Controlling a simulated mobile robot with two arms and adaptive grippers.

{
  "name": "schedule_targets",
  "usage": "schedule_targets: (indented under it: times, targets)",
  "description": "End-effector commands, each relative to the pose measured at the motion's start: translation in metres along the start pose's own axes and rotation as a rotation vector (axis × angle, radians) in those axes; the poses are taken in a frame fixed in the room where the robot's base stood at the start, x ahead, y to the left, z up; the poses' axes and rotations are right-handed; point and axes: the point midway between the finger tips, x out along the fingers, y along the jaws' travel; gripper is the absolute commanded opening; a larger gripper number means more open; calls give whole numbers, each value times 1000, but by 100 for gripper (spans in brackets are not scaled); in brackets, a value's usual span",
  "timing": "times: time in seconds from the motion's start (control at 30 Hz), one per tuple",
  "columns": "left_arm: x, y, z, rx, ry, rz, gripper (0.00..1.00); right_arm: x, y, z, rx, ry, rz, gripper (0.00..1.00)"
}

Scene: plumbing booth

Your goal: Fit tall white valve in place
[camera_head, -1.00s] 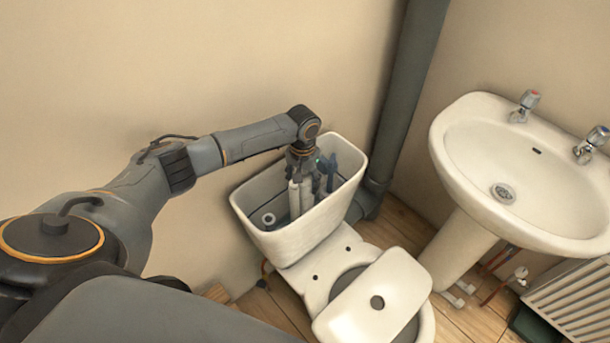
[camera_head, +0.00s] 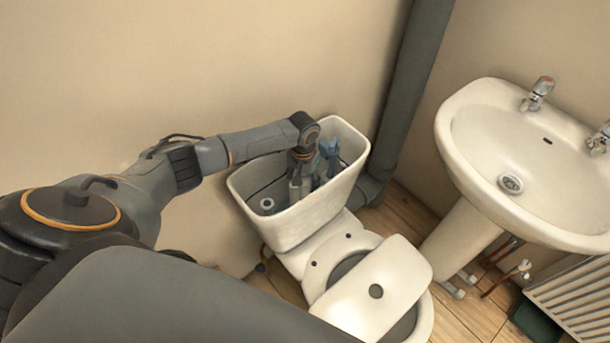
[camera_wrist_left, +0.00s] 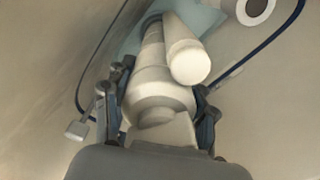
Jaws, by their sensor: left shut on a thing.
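The tall white valve (camera_wrist_left: 158,95) stands between the fingers of my left gripper (camera_wrist_left: 157,115) in the left wrist view, with a second white tube beside its body. In the head view my left gripper (camera_head: 299,187) reaches down inside the open toilet cistern (camera_head: 300,224), shut on the valve. The valve is mostly hidden there by the gripper and the cistern's front wall. Its lower end is in the cistern, but I cannot tell whether it is seated. My right gripper is not in view.
A blue-grey fitting (camera_head: 329,157) stands in the cistern right of my gripper. A white ring-shaped fitting (camera_head: 267,204) is at the cistern's left. The toilet bowl with its lid (camera_head: 375,291), a dark pipe (camera_head: 408,95) and a basin (camera_head: 525,160) are nearby.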

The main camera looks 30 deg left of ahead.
Motion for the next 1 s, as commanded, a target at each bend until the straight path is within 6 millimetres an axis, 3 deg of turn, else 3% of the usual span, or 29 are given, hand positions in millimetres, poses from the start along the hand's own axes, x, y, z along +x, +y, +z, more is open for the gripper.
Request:
schedule_targets:
  times: [0.93, 0.97, 1.0]
  targets:
    - [3, 0, 0, 0, 2, 0, 0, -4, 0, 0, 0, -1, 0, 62]
    - [3, 0, 0, 0, 2, 0, 61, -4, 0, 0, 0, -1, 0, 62]
    - [3, 0, 0, 0, 2, 0, 69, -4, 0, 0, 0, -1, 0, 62]
